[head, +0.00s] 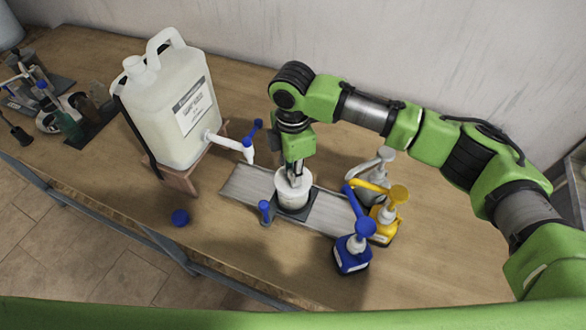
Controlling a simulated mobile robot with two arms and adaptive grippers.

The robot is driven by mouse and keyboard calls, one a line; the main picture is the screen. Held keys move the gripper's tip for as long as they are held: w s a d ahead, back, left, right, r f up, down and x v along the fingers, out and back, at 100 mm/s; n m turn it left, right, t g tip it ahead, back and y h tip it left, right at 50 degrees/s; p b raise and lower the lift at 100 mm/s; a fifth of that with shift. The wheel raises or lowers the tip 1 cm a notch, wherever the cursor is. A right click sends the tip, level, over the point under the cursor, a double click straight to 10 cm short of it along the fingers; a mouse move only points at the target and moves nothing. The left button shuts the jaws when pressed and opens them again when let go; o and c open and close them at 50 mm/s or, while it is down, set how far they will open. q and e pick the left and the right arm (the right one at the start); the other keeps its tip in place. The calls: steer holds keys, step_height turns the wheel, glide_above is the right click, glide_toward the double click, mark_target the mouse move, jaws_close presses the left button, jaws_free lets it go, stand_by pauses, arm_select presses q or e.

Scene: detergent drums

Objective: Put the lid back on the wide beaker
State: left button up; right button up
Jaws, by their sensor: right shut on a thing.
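The wide beaker (292,200) is a squat white vessel standing upright on a dark square pad on a grey board. My right gripper (294,178) points down at the top of the beaker and is shut on what looks like its white lid. The lid is mostly hidden by the fingers and hard to tell from the white beaker, so I cannot tell whether it touches the rim. My left gripper is out of view.
A large white canister (170,105) with a blue-handled tap stands on a wooden stand at left. Blue (352,254), yellow (385,222) and grey (378,167) pump bottles stand close right of the beaker.

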steer(key=shift+p, duration=0.45)
stand_by(0.6)
steer(key=o, duration=0.9)
steer(key=shift+c, duration=0.2)
steer(key=o, duration=0.5)
steer(key=shift+r+p, duration=3.5)
steer(key=shift+p, duration=0.2)
